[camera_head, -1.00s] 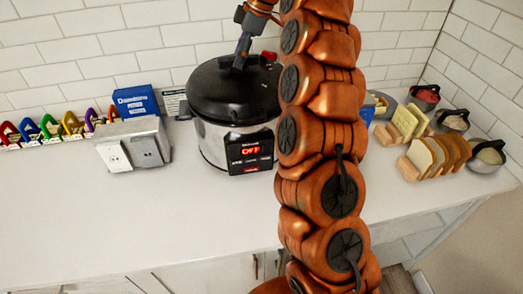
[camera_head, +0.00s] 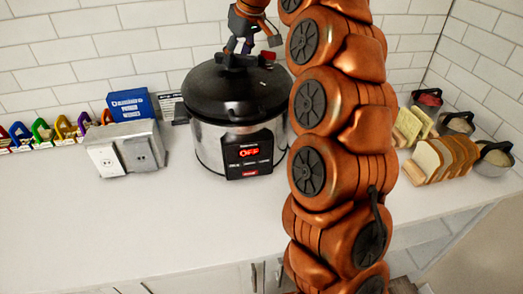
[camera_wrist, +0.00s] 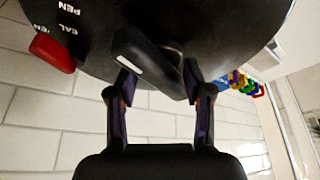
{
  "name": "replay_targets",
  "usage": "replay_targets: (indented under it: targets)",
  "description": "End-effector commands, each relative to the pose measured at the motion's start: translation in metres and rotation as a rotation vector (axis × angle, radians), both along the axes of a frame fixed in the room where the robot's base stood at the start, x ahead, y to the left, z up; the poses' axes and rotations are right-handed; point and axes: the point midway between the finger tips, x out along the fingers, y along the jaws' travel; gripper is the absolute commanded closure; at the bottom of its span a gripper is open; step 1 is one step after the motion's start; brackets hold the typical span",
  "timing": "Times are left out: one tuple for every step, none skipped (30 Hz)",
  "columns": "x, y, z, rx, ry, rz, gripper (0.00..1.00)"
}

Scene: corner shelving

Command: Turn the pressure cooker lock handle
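The pressure cooker (camera_head: 215,148) stands on the counter with its black lid (camera_head: 205,92) on. Its front display (camera_head: 249,152) reads "OFF". The black lock handle (camera_wrist: 150,62) with a white line sits on the lid in the wrist view and lies slanted there. My gripper (camera_head: 236,58) is at the top of the lid. In the wrist view, its two fingers (camera_wrist: 157,80) are apart, one on each side of the handle. The fingertips lie close to the handle; I cannot tell whether both touch it. A red tab (camera_wrist: 52,49) shows at the lid's edge.
A grey socket box (camera_head: 141,148), a blue box (camera_head: 131,103) and several coloured padlocks (camera_head: 62,127) stand left of the cooker. Sliced bread (camera_head: 446,158) and lidded bowls (camera_head: 492,158) are at the right. The front counter is clear. My arm hides part of the middle.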

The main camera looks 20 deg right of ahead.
Motion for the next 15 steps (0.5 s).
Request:
replay_targets:
  targets:
    - [0.000,0.001,-0.001,-0.001,-0.003,-0.025,0.50]
    - [0.000,0.001,-0.001,-0.002,-0.003,-0.041,0.50]
    - [0.000,0.001,0.000,-0.003,-0.003,-0.064,0.50]
    - [0.000,0.001,0.000,-0.002,-0.004,-0.080,0.50]
    - [0.000,0.001,0.000,-0.002,-0.004,-0.096,0.50]
    - [0.000,0.001,0.003,0.000,-0.005,-0.104,0.50]
    - [-0.001,0.000,0.005,-0.001,-0.004,-0.102,0.50]
    - [-0.002,0.000,0.007,-0.001,-0.004,-0.102,0.50]
    - [-0.003,-0.001,0.010,-0.002,-0.005,-0.102,0.50]
    - [-0.003,-0.002,0.013,-0.001,-0.006,-0.102,0.50]
    - [-0.004,-0.002,0.015,-0.002,-0.007,-0.102,0.50]
    - [-0.005,-0.002,0.017,-0.002,-0.007,-0.102,0.50]
    - [-0.006,-0.003,0.019,-0.001,-0.006,-0.101,0.50]
    - [-0.008,-0.003,0.021,-0.001,-0.004,-0.101,0.50]
    - [-0.009,-0.003,0.024,-0.001,-0.002,-0.100,0.50]
